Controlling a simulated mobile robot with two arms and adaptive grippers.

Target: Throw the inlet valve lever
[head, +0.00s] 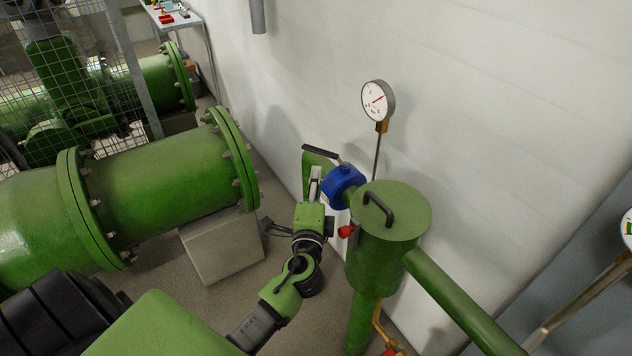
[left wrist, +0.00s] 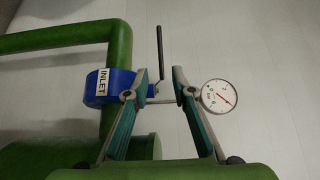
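The inlet valve is a blue body (head: 343,186) on the green pipework by the wall. In the left wrist view the blue valve (left wrist: 116,82) carries a white INLET label (left wrist: 102,82). Its lever has a black handle (head: 319,152), which stands upright in the left wrist view (left wrist: 160,52). My left gripper (head: 316,172) is just below and beside the lever in the head view. In the left wrist view its fingers (left wrist: 161,73) are open, with the lever's lower part showing between the tips. I cannot tell whether they touch it. My right gripper is out of view.
A green vessel (head: 390,230) with a black top handle stands right of my left gripper. A pressure gauge (head: 376,100) rises behind it on a thin stem. A large flanged green pipe (head: 170,185) lies to the left on a concrete block (head: 222,245). The white wall is close behind.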

